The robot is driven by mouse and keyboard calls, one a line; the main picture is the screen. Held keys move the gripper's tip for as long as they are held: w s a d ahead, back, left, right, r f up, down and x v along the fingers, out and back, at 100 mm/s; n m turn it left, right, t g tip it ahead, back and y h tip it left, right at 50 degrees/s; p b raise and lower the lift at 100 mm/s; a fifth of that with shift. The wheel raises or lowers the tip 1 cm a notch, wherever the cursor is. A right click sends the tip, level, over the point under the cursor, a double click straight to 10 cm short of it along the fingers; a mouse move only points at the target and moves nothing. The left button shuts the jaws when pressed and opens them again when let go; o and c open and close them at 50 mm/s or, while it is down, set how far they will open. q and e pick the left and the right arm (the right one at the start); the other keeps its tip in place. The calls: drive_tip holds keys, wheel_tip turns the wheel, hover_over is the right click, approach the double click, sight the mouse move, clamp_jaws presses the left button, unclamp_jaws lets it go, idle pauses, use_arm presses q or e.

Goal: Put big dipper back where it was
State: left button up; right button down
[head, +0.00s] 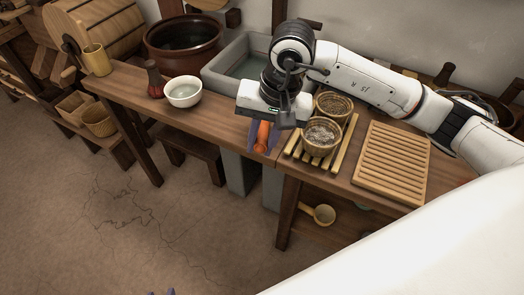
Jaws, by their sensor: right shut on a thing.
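My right gripper (264,143) reaches down at the front edge of the bench, left of the slatted rack. It is shut on a small orange object (263,134), mostly covered by the fingers; I cannot tell whether this is part of a dipper. A yellow dipper (324,214) with a short handle lies on the lower shelf under the right bench; I cannot tell if it is the big dipper. Purple tips at the bottom edge look like my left gripper (162,292); its jaw state is unclear.
A white bowl (184,93) and a dark red bottle (155,78) stand left on the bench (218,123). A stone basin (226,76) is behind. Two baskets (322,137) stand on the slatted rack (340,153), beside a ribbed board (392,162). The floor in front is clear.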

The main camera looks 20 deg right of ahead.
drive_tip(key=shift+s+d+x, duration=0.1)
drive_tip(key=shift+d+x, duration=0.05)
drive_tip(key=shift+x, duration=0.75)
drive_tip(key=shift+s+d+x, duration=0.1)
drive_tip(key=shift+s+x, duration=0.05)
drive_tip(key=shift+x, duration=0.7)
drive_tip(key=shift+s+d+x, duration=0.1)
drive_tip(key=shift+d+x, duration=0.05)
drive_tip(key=shift+x, duration=0.75)
drive_tip(key=shift+f, duration=0.2)
drive_tip(key=c, duration=1.5)
unclamp_jaws()
drive_tip(key=shift+c, duration=0.2)
drive_tip(key=v, duration=1.2)
drive_tip(key=shift+r, duration=0.1)
